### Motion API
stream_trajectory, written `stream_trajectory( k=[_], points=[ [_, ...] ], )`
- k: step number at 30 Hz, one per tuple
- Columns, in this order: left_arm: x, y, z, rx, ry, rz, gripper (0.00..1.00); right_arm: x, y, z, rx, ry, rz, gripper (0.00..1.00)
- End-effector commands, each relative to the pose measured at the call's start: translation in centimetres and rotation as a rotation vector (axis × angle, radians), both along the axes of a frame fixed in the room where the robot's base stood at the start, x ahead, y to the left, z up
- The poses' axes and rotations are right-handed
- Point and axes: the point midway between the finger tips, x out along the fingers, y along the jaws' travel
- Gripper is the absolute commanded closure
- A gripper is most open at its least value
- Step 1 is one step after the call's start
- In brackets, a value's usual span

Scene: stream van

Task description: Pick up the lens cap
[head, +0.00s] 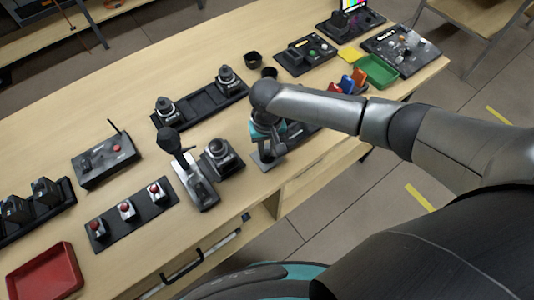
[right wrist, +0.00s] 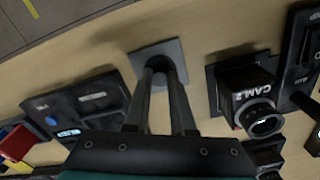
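My right gripper (head: 268,150) reaches down to a small grey square pad (head: 262,163) near the desk's front edge. In the right wrist view, the two fingers of the right gripper (right wrist: 163,72) stand apart, with their tips over the grey pad (right wrist: 141,57). A dark rounded shape, possibly the lens cap (right wrist: 160,62), shows between the fingertips. The fingers partly hide it, and I cannot tell whether they touch it. In the head view the arm and gripper hide that spot. My left gripper is not in view.
A camera marked CAM 2 (right wrist: 250,98) stands right of the fingers; a dark panel (right wrist: 80,108) lies left. A lever unit (head: 196,183), a black two-camera tray (head: 200,103), small black cups (head: 252,59) and a green tray (head: 378,72) share the desk.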

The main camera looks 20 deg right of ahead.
Motion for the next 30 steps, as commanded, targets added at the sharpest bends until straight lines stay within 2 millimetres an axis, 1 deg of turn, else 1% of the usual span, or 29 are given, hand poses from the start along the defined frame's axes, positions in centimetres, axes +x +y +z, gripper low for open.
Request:
stream_trajectory(
  k=[1, 4, 5, 18, 22, 26, 29, 30],
  points=[
    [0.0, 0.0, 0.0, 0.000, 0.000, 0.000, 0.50, 0.0, 0.0, 0.0, 0.000, 0.000, 0.000, 0.87],
    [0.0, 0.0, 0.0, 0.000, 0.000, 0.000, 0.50, 0.0, 0.0, 0.0, 0.000, 0.000, 0.000, 0.99],
    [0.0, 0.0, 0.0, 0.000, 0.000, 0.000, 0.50, 0.0, 0.0, 0.0, 0.000, 0.000, 0.000, 1.00],
    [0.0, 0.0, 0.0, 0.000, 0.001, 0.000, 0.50, 0.0, 0.0, 0.0, 0.000, 0.000, 0.000, 1.00],
    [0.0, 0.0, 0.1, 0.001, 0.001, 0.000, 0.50, 0.0, 0.0, 0.3, 0.000, -0.001, 0.000, 1.00],
    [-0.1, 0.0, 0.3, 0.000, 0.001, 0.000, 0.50, 0.1, 0.0, 1.4, 0.001, -0.001, 0.000, 1.00],
    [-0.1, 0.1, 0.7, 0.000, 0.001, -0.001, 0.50, 0.1, 0.0, 2.9, 0.002, -0.003, 0.000, 1.00],
    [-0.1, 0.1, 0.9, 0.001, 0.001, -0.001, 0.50, 0.1, 0.0, 3.8, 0.003, -0.004, 0.001, 1.00]
  ],
)
